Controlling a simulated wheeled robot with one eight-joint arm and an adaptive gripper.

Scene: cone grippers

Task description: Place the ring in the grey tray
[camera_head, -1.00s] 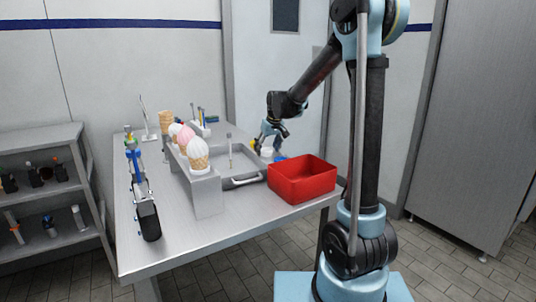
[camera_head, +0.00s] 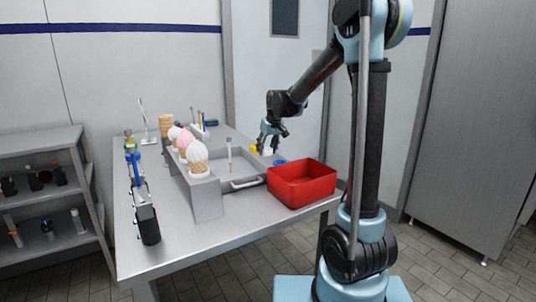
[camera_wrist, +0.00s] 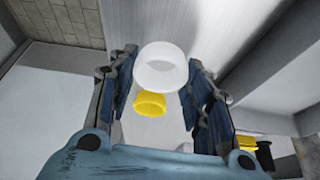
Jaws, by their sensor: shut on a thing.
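My gripper (camera_head: 267,147) is low over the far right part of the metal table, pointing down. In the wrist view its two fingers (camera_wrist: 160,85) stand on either side of a white ring (camera_wrist: 160,67) and are shut on it. In the head view the white ring is a small pale patch at the fingertips, partly hidden.
A yellow ring (camera_wrist: 150,103) is close to the white one. A blue item (camera_head: 280,162) is near the red bin (camera_head: 302,183). Ice cream cones (camera_head: 197,160) stand in a metal holder (camera_head: 207,196) left of the tray.

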